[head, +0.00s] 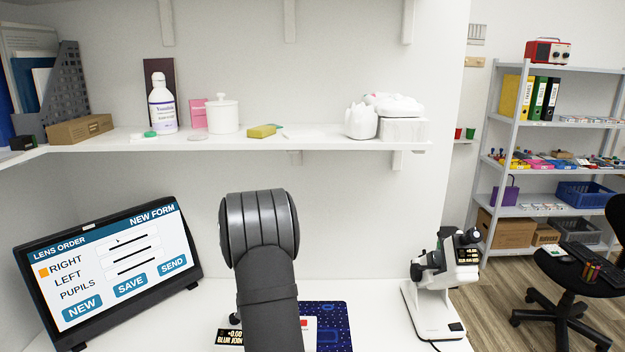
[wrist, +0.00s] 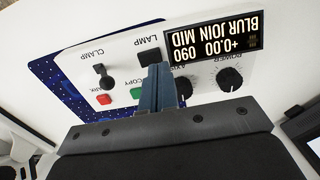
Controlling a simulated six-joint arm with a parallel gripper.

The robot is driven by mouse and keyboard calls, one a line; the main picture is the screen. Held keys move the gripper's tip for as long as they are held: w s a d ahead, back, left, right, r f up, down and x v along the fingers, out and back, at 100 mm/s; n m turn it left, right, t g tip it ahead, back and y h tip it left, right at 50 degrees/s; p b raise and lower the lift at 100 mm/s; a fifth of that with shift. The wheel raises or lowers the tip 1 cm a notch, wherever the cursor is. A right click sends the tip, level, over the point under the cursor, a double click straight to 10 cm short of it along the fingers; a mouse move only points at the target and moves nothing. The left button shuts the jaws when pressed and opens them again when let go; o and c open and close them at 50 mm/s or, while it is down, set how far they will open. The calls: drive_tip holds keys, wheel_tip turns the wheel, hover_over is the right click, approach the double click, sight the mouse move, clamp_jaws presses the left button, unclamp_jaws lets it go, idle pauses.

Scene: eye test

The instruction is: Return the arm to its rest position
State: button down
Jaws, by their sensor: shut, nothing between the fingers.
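My gripper (wrist: 158,72) shows in the wrist view with its blue-grey fingers together and nothing between them. The fingers are over a white control panel (wrist: 120,68), which appears upside down. I cannot tell whether the fingertips touch it. In the head view, my dark arm stands upright in the middle of the desk and hides my gripper and most of the panel.
The panel has a display (wrist: 213,48), knobs and a clamp lever (wrist: 103,76). A monitor (head: 110,272) stands left and a white-and-black instrument (head: 436,300) right.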

drive_tip(key=shift+a+r, duration=0.2)
drive_tip(key=shift+r, duration=0.9)
drive_tip(key=shift+f, duration=0.35)
drive_tip(key=c, duration=1.9)
unclamp_jaws()
drive_tip(key=shift+r, duration=0.1)
drive_tip(key=o, duration=1.9)
drive_tip(key=d+r, duration=0.2)
drive_tip(key=r, duration=0.6)
drive_tip(key=d+r, duration=0.3)
drive_tip(key=r, duration=0.5)
drive_tip(key=shift+s+d, duration=0.35)
drive_tip(key=shift+s, duration=0.05)
wheel_tip(320, 180, down, 9)
drive_tip(key=shift+d+t+h, duration=0.3)
drive_tip(key=shift+d, duration=0.15)
